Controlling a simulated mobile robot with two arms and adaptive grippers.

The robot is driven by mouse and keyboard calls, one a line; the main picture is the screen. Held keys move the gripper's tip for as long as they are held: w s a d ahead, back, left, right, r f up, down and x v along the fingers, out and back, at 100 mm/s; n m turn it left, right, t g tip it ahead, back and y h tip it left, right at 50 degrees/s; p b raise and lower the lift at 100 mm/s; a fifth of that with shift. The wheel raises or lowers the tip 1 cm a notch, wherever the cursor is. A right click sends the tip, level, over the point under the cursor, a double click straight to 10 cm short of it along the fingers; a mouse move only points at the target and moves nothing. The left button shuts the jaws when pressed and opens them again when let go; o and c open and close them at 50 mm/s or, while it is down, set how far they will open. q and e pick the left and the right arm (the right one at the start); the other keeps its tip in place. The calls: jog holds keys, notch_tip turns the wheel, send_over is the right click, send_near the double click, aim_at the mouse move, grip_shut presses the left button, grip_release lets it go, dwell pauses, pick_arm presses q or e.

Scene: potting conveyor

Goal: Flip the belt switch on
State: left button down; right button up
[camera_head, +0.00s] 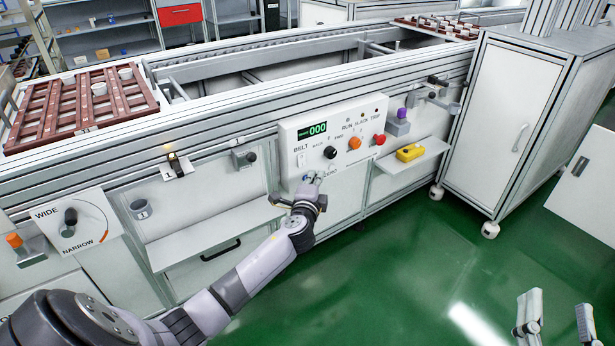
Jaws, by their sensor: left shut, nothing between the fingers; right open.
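The control panel (343,122) is a white box on the front of the conveyor, with a green display reading 000. The belt switch (301,160) is a small pale switch under the word BELT at the panel's left side; its position is too small to tell. My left gripper (313,179) is shut and empty, in front of the panel's lower left, just below the belt switch and beside the ZERO label. It partly hides the panel there; I cannot tell whether it touches it. My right gripper (557,316) is open and empty at the lower right, over the floor.
The panel also has a black knob (330,152), an orange button (354,143) and a red button (379,139). Right of it, a shelf holds a yellow object (409,153). A WIDE/NARROW dial (70,217) is at the left. Green floor (420,270) is clear in front.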

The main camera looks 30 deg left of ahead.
aim_at(302, 160)
pick_arm(q)
jog(key=shift+w+a+f+b, duration=0.1)
jog(key=shift+w+a, duration=0.1)
jog(key=shift+a, duration=0.4)
jog(key=shift+w+a+f+b, duration=0.15)
jog(key=shift+w+a, duration=0.1)
jog(key=shift+a, duration=0.35)
jog(key=shift+w+a+b, duration=0.1)
jog(key=shift+w+a, duration=0.1)
jog(key=shift+a, duration=0.4)
pick_arm(e)
jog(key=shift+s+a+r+t+y, duration=0.15)
jog(key=shift+s+r+t, duration=0.25)
jog(key=shift+r, duration=0.3)
jog(key=shift+s+d+r+t+y, duration=0.1)
jog(key=shift+s+r+t+y, duration=0.1)
jog(key=shift+r+t, duration=0.4)
jog(key=shift+s+a+r+t+y, duration=0.15)
jog(key=shift+s+r+t, duration=0.2)
jog(key=shift+r, duration=0.4)
jog(key=shift+d, duration=0.1)
